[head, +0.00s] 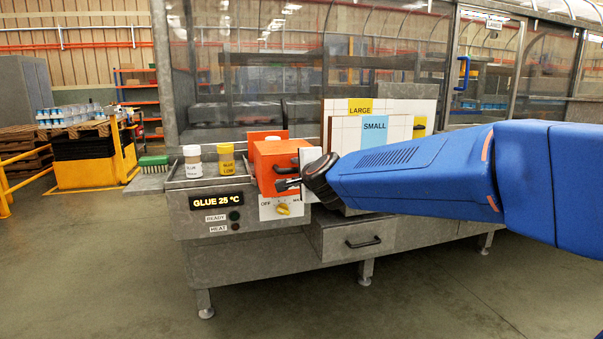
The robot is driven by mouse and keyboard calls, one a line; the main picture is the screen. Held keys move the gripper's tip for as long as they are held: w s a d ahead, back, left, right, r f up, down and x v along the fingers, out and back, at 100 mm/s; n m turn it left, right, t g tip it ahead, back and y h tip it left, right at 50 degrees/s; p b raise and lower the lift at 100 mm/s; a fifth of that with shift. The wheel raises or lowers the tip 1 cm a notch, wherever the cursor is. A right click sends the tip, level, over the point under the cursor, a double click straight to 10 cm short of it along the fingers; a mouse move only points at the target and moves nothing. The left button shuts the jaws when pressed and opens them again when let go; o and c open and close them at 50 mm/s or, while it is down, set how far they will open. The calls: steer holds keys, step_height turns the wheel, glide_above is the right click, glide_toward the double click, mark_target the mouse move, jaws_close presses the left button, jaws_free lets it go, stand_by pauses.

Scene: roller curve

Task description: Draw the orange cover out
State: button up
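The orange cover (267,160) is a box-like block on the left part of the grey metal machine, above a white switch plate. A second, flat orange piece (262,135) stands up just behind it. My gripper (284,178) reaches in from the right, with its dark fingers at the cover's right side. The fingers overlap the cover in this view. I cannot tell whether they touch it or how far apart they are. The cover's right side is partly hidden by the gripper and a white part.
A white jar (193,163) and a yellow-labelled jar (227,160) stand left of the cover. A green brush (154,161) lies on the left ledge. LARGE (345,108) and SMALL (374,133) boards stand behind my arm. A yellow knob (283,209) and a drawer (343,240) are below.

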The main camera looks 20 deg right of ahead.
steer(key=v, duration=1.7)
steer(key=shift+s, duration=0.15)
steer(key=s+a+f+n+g+y, duration=0.2)
steer(key=s+a+f+n+y, duration=0.1)
steer(key=s+f+n, duration=0.3)
steer(key=s+a+f+n+g+y, duration=0.2)
steer(key=s+f+n+g+y, duration=0.15)
steer(key=f+n, duration=0.4)
steer(key=s+d+f+n+g+h, duration=0.4)
steer(key=s+d+f+g+h, duration=0.1)
steer(key=s+d+f, duration=0.6)
step_height(320, 180, down, 2)
steer(key=shift+s+d+f+h, duration=0.15)
steer(key=shift+s+d+h, duration=0.2)
steer(key=shift+s+h, duration=0.55)
